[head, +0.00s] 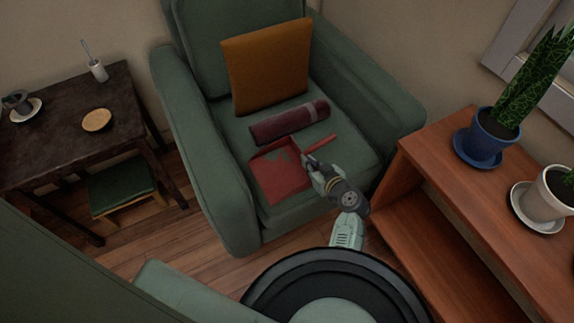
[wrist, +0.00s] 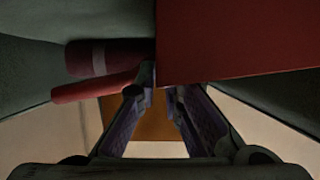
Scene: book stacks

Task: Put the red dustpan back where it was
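The red dustpan (head: 280,183) is on or just above the seat of the green armchair (head: 230,130), its pan toward the front edge and its handle (head: 322,143) pointing back right. My gripper (head: 309,163) is at the dustpan's right side, where the handle meets the pan. In the wrist view the dustpan (wrist: 240,40) fills the upper right, close to the camera, and its handle (wrist: 95,88) runs left from the fingers. My gripper's fingers (wrist: 160,90) stand partly apart there. The pan hides the right fingertip, so any contact is unclear.
A dark red roll (head: 288,123) lies behind the dustpan, before an orange cushion (head: 267,65). A wooden shelf unit (head: 430,165) with potted plants (head: 490,135) stands close on the right. A dark table (head: 60,120) and green-topped stool (head: 120,185) stand left.

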